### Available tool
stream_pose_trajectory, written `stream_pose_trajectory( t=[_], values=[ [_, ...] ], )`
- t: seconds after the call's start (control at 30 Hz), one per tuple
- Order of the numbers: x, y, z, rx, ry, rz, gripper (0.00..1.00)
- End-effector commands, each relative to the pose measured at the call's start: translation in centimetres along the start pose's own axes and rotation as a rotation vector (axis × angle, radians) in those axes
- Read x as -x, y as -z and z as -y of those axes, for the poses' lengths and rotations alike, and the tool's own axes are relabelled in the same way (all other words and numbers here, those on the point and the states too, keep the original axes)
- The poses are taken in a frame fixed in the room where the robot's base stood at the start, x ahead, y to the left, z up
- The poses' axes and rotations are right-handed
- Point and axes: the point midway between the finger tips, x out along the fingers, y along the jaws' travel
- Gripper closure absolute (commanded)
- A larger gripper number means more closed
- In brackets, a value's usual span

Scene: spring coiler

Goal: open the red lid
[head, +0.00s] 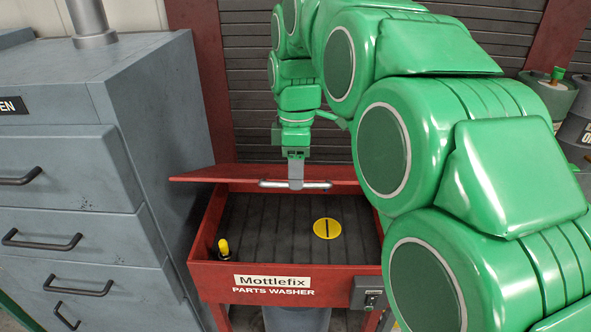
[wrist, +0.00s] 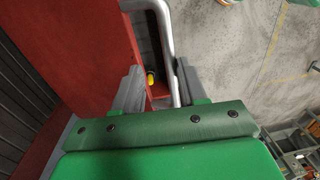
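The red lid (head: 240,178) of the parts washer is raised at the back of the red tub, and the tub's inside shows. A silver bar handle (head: 268,184) runs along the lid; it also shows large in the wrist view (wrist: 166,30). My gripper (head: 296,186) is at the middle of this handle, pointing down. In the wrist view my gripper's grey fingers (wrist: 158,82) stand apart, with a gap between them. The handle bar passes between them, close to the right finger. The lid's red face (wrist: 75,45) fills the left of the wrist view.
The tub (head: 210,270) holds a yellow disc (head: 327,229) and a yellow-topped black nozzle (head: 224,247). A grey drawer cabinet (head: 70,165) stands close on the left. A switch box (head: 369,293) is on the tub's front right. Barrels (head: 552,95) stand at the right.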

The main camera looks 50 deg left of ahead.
Motion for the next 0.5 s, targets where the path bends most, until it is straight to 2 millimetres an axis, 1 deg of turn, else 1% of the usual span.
stream_pose_trajectory(
  t=[0.27, 0.37, 0.5],
  values=[
    [0.2, 0.0, 0.2, 0.001, 0.003, 0.000, 0.60],
    [0.6, 0.0, 0.2, 0.000, 0.004, 0.001, 0.60],
    [1.7, 0.0, 0.2, 0.000, 0.002, 0.000, 0.60]
  ],
)
